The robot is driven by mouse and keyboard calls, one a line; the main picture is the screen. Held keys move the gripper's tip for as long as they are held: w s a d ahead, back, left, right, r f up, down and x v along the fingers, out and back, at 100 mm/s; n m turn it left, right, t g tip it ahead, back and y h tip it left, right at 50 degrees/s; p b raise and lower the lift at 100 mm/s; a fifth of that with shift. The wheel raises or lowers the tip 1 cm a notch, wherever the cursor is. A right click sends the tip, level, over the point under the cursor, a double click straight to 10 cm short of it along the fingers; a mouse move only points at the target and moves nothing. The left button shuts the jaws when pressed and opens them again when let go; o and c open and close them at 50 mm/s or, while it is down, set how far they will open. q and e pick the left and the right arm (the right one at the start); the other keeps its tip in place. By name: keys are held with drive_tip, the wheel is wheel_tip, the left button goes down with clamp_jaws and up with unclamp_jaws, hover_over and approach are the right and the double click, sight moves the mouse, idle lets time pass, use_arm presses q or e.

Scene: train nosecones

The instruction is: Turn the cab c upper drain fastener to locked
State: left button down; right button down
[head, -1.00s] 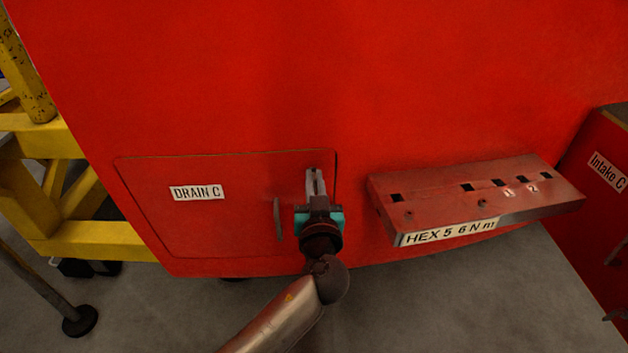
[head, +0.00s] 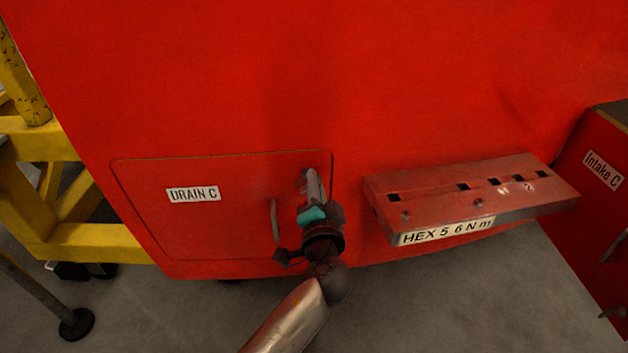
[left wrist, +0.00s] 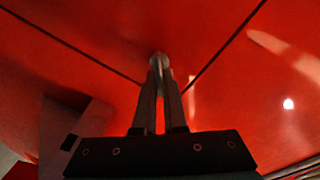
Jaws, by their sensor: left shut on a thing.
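The red drain panel (head: 225,230) carries a "DRAIN C" label (head: 194,194) and a vertical handle (head: 275,219). My left gripper (head: 311,180) is at the panel's upper right corner, its fingers pointing up at the upper drain fastener. In the left wrist view, the two fingers (left wrist: 160,85) are shut on the small round grey fastener (left wrist: 158,61) beside the panel seams. The fingers hide most of the fastener, so its locked or unlocked position cannot be read. My right gripper is in neither view.
A red tool shelf (head: 470,190) with square holes and a "HEX 5 6 N m" label juts out right of the gripper. A yellow frame (head: 90,240) stands at left. A red "Intake C" panel (head: 600,190) is at far right. Grey floor lies below.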

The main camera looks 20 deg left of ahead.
use_arm(q)
drive_tip(key=shift+m, duration=1)
drive_tip(key=shift+d+m+p, duration=0.1)
drive_tip(key=shift+m+p, duration=0.3)
drive_tip(key=shift+m, duration=0.5)
drive_tip(key=shift+w+f+m, duration=0.1)
drive_tip(key=shift+m, duration=0.7)
drive_tip(key=shift+m+p, duration=0.35)
drive_tip(key=shift+m, duration=0.15)
drive_tip(key=shift+f+m, duration=0.1)
drive_tip(key=shift+m, duration=0.4)
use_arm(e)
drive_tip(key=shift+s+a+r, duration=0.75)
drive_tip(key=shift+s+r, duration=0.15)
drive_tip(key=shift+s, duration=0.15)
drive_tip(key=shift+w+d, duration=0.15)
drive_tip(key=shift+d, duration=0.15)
use_arm(q)
drive_tip(key=c, duration=1)
unclamp_jaws()
drive_tip(key=shift+f, duration=0.1)
drive_tip(key=shift+f, duration=0.1)
